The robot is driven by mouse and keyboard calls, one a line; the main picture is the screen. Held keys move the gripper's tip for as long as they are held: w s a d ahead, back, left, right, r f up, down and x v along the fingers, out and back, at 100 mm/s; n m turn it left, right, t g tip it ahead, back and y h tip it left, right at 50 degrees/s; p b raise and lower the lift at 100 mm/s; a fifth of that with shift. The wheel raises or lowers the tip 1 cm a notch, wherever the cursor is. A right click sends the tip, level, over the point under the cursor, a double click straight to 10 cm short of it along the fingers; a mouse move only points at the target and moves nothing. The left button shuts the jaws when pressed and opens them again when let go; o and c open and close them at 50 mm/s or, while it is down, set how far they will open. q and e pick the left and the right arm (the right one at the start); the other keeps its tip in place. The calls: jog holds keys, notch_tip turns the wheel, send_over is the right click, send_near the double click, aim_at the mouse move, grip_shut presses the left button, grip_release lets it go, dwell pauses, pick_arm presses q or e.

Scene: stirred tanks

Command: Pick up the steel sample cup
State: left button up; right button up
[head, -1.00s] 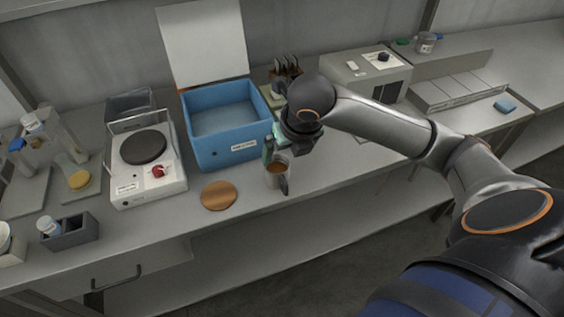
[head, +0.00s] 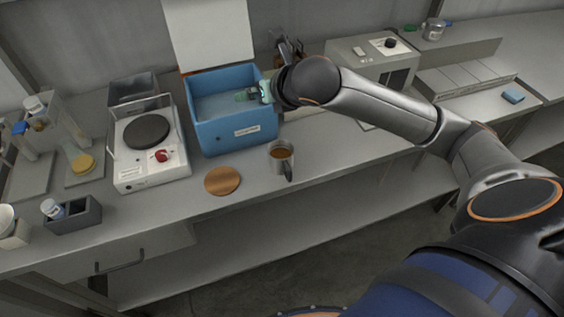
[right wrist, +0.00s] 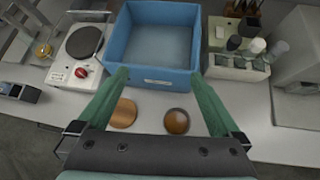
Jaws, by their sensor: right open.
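A steel cup (head: 282,165) with brown contents and a dark handle stands upright on the bench, in front of the blue tub and right of a round wooden disc. In the right wrist view the cup (right wrist: 177,121) shows from above, below the tub's front right corner. My right gripper (head: 248,94) is open and empty, raised above the right part of the blue tub, apart from the cup. In the right wrist view its green fingers (right wrist: 158,76) are spread wide, and the cup appears between them. My left gripper is not in view.
The blue tub (head: 235,132) stands behind the cup. The wooden disc (head: 222,181) lies flat beside it. A white hotplate (head: 150,171) is to the left. Another small metal vessel (head: 433,31) stands far right. The bench right of the cup is clear.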

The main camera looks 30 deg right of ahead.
jog(key=w+a+r+n+t+y+b, duration=0.1)
jog(key=a+r+n+t+y, duration=0.4)
jog(key=r, duration=0.4)
jog(key=a+r+n+t+y, duration=0.4)
jog(key=a+r+n+y, duration=0.15)
jog(key=r, duration=0.45)
jog(key=s+a+f+n+g+y+b, duration=0.1)
jog(key=s+a+f+n+g+y, duration=0.1)
jog(key=s+a+n+g+y, duration=0.5)
jog(key=s+a+f+n+g+y+b, duration=0.1)
jog(key=s+a+f+n+g+y, duration=0.3)
jog(key=n, duration=0.8)
jog(key=n+g+h+b, duration=0.2)
jog(key=n+g+h, duration=0.3)
jog(key=h, duration=1.7)
send_near(282, 160)
jog(key=t, duration=0.1)
jog(key=shift+w+d+f+n, duration=0.2)
jog(key=shift+d+f+n, duration=0.05)
jog(key=shift+f+n, duration=0.25)
jog(key=p+x, duration=0.1)
jog(key=x, duration=0.9)
jog(key=p+x, duration=0.1)
jog(key=x, duration=0.1)
jog(key=shift+d, duration=0.35)
